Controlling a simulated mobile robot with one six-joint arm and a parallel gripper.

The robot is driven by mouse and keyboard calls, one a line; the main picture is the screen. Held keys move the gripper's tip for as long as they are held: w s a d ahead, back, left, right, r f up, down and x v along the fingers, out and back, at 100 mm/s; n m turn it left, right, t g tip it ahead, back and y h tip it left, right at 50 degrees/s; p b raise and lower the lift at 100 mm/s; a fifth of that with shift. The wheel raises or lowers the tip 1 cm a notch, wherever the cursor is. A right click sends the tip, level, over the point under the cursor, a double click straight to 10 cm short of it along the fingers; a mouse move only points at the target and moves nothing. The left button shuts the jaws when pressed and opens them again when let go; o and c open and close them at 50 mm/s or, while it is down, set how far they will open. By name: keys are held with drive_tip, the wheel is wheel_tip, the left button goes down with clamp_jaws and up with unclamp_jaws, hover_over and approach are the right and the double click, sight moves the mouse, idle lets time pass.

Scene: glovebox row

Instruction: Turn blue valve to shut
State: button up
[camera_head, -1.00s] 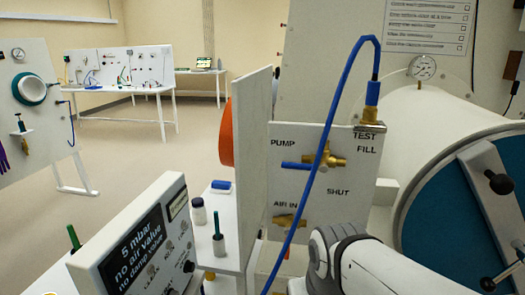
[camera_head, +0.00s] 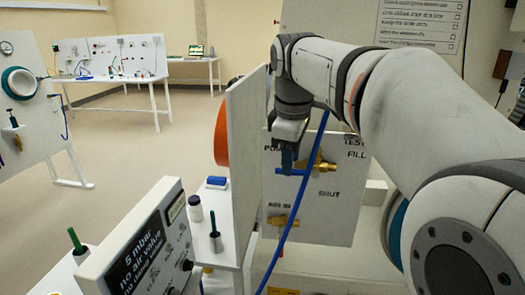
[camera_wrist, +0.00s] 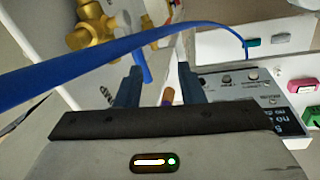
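The blue valve has a brass body (camera_head: 318,165) and a blue lever handle (camera_head: 296,172) lying level, pointing left on the white panel (camera_head: 335,215). PUMP, TEST, FILL and SHUT labels surround it; SHUT is below. My gripper (camera_head: 287,160) points down at the lever's left part and partly hides it and the PUMP label. In the wrist view my gripper (camera_wrist: 160,75) has its fingers apart, with the blue lever (camera_wrist: 143,66) close to the left fingertip. I cannot tell whether they touch. The brass body (camera_wrist: 95,25) is at upper left there.
A blue hose (camera_head: 304,190) hangs in front of the panel beside the valve and crosses the wrist view (camera_wrist: 100,62). A second brass valve (camera_head: 283,220) sits below. A white upright board (camera_head: 248,150) stands close on the left, with a display box (camera_head: 145,240) nearer.

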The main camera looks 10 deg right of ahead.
sight(296, 173)
wheel_tip(296, 173, up, 4)
drive_tip(key=w+n, duration=0.2)
drive_tip(key=f, duration=0.2)
drive_tip(key=w+f, duration=0.1)
drive_tip(key=f, duration=0.4)
drive_tip(key=shift+w+d+f+p, duration=0.1)
drive_tip(key=shift+w+f+p, duration=0.2)
drive_tip(key=shift+w, duration=0.05)
drive_tip(key=shift+c, duration=0.2)
clamp_jaws()
